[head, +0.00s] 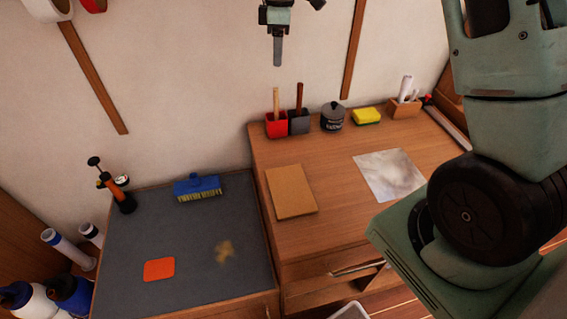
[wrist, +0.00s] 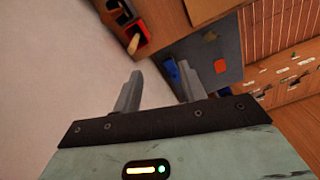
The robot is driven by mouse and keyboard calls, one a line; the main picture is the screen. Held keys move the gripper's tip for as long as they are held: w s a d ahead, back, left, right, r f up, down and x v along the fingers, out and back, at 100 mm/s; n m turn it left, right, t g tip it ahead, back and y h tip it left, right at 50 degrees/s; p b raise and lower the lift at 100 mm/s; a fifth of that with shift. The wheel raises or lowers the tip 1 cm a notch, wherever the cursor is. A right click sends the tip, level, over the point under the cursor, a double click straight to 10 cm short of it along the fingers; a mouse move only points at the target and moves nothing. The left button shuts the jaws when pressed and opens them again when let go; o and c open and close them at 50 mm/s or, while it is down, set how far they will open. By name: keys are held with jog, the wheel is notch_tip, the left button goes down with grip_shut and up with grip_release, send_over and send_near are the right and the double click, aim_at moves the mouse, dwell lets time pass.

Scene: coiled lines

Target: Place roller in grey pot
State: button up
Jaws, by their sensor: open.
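The grey pot (head: 299,123) is a small square holder on the wooden desk against the wall, with a dark reddish-brown handle standing in it. A red pot (head: 276,127) touches its left side and holds a light wooden handle (head: 276,100). I cannot tell which handle, if either, belongs to the roller; no roller head shows. The red pot also shows in the wrist view (wrist: 141,49). My gripper (head: 277,62) is open and empty, pointing down well above the pots, near the wall. In the wrist view its two fingers (wrist: 160,67) stand apart with nothing between them.
A dark lidded jar (head: 333,118), yellow sponge (head: 367,117) and wooden holder (head: 404,108) stand right of the pots. A brown board (head: 291,191) and pale sheet (head: 389,174) lie in front. A blue brush (head: 198,187) and orange sheet (head: 159,268) lie on the lower grey surface (head: 190,235).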

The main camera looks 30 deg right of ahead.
jog(key=s+a+r+m, duration=0.1)
jog(key=s+a+r, duration=0.1)
jog(key=s+a, duration=1)
jog(key=s+a+f+m, duration=0.1)
jog(key=s+a, duration=0.2)
jog(key=s, duration=0.8)
jog(key=s+a+f+m, duration=0.2)
jog(key=s+a, duration=0.2)
jog(key=s, duration=0.8)
jog(key=shift+s+a+f, duration=0.15)
jog(key=shift+s, duration=0.1)
notch_tip(320, 180, down, 3)
jog(key=b, duration=0.3)
